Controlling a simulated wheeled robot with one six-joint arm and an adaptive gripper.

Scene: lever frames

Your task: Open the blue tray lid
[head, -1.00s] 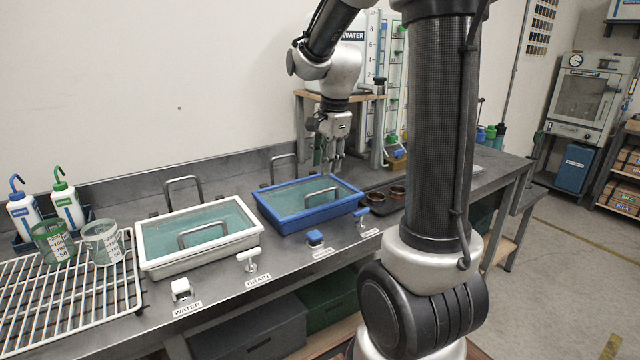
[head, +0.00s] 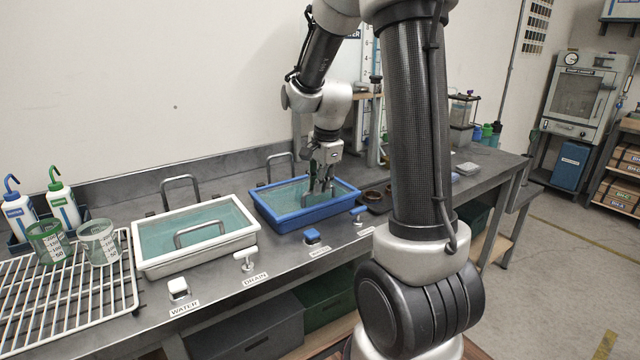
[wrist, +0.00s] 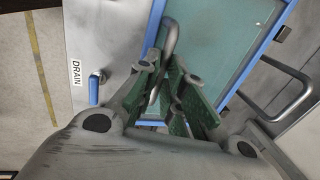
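The blue tray (head: 284,222), with a blue-rimmed, greenish clear lid, sits on the bench. Its lid looks closed. The lid pane also shows in the wrist view (wrist: 222,32). A grey bar handle (wrist: 170,38) stands on the lid. My gripper (head: 320,189) is low over the front part of the lid, pointing down. In the wrist view its green-padded fingers (wrist: 166,66) are apart, with the handle running between or just behind their tips. Contact with the handle cannot be told, as the fingers hide part of it.
A white-rimmed tray (head: 195,238) with its own lid stands to the left. A blue knob (head: 312,237) and a white tap (head: 244,260) line the bench front. A tall bar (head: 281,165) rises behind the blue tray. A wire rack (head: 70,295) with beakers is far left.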

